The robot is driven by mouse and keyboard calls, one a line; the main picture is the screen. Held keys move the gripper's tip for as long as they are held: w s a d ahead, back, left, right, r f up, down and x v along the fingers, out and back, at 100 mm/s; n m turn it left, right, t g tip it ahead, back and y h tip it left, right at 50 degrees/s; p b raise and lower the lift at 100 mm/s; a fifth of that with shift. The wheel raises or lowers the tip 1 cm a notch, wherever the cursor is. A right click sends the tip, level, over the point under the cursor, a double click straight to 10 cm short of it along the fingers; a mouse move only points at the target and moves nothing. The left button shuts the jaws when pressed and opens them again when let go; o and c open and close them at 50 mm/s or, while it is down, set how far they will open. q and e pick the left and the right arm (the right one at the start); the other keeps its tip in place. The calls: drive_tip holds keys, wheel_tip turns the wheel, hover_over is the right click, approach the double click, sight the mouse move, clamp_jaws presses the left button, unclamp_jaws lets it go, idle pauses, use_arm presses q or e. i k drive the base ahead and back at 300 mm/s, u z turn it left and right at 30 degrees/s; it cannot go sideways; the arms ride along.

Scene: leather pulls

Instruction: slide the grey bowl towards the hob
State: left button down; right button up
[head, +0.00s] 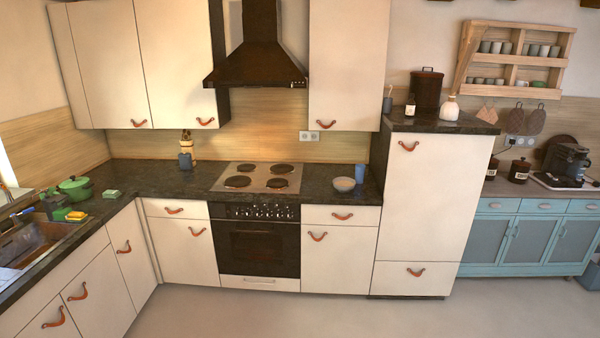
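The grey bowl (344,184) stands upright on the dark countertop (322,188), to the right of the hob. The hob (258,178) is a metal plate with dark round burners, set into the counter above the black oven (258,245). A short stretch of bare counter lies between the bowl and the hob's right edge. Neither of my grippers shows in the head view.
A blue cup (359,173) stands close behind the bowl on its right. The tall cream cabinet (425,205) bounds the counter on the right. A green pot (75,188) and the sink (35,240) are at the left. The floor (270,312) in front is clear.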

sight(343, 184)
drive_tip(key=i, duration=1.7)
drive_tip(key=z, duration=0.6)
drive_tip(key=i, duration=2.05)
drive_tip(key=z, duration=0.65)
